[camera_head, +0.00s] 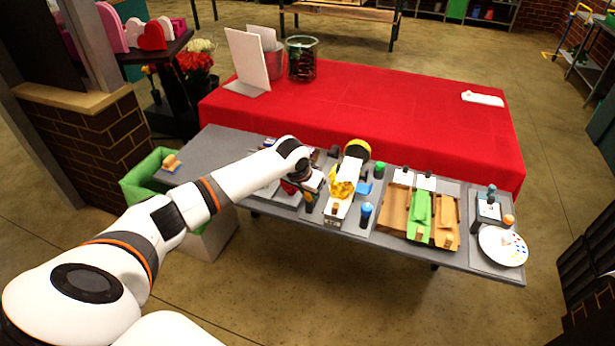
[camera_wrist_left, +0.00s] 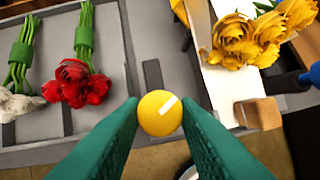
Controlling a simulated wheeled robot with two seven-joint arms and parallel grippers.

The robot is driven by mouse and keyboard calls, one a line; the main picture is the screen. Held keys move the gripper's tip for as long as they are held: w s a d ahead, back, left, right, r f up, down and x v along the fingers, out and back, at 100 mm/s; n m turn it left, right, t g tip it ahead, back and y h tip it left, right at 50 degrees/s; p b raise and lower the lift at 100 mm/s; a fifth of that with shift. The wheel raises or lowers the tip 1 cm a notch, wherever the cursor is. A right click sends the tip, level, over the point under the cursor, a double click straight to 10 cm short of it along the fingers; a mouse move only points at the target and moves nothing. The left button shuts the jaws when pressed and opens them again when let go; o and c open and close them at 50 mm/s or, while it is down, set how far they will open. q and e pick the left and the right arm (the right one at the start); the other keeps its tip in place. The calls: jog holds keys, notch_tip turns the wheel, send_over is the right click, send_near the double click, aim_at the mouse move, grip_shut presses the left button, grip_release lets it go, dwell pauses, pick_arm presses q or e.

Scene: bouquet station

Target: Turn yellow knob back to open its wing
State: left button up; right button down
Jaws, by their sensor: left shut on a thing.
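The yellow knob (camera_wrist_left: 161,114) is round with a white line mark that tilts up to the right in the left wrist view. My left gripper (camera_wrist_left: 160,120) has its two green fingers closed on either side of it. In the head view my left gripper (camera_head: 309,199) is over the front of the grey table, and the knob is hidden there. Right of the knob, a white panel (camera_wrist_left: 222,88) carries a wooden block (camera_wrist_left: 260,113) and lies by yellow flowers (camera_wrist_left: 248,38). I cannot tell which part is the knob's wing. My right gripper is not in view.
Red flowers (camera_wrist_left: 74,84) with a green band lie left of the knob. A blue knob (camera_head: 366,210) stands to the right, and wooden trays (camera_head: 396,207) are beyond it. The red-covered table (camera_head: 400,110) behind is mostly clear.

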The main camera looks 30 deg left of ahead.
pick_arm(q)
jog(key=n+p, duration=0.1)
jog(key=n+y+p, duration=0.1)
jog(key=n+p, duration=0.1)
jog(key=p, duration=0.1)
jog(key=shift+d+r+n, duration=0.25)
jog(key=shift+n, duration=0.15)
jog(key=shift+n+g+y+p, duration=0.3)
jog(key=shift+n+y+p, duration=0.2)
jog(key=shift+n+p, duration=0.35)
jog(key=n, duration=0.1)
jog(key=n+p, duration=0.1)
jog(key=shift+w+f+n+g+y, duration=0.15)
jog(key=shift+n+g+y, duration=0.15)
jog(key=shift+n+y, duration=0.1)
jog(key=shift+n+g+y+p, duration=0.4)
jog(key=shift+n+y, duration=0.1)
jog(key=shift+n, duration=0.95)
jog(key=o, duration=1)
jog(key=shift+f, duration=0.1)
jog(key=shift+c, duration=0.2)
jog(key=b+v, duration=0.1)
jog(key=v, duration=1.1)
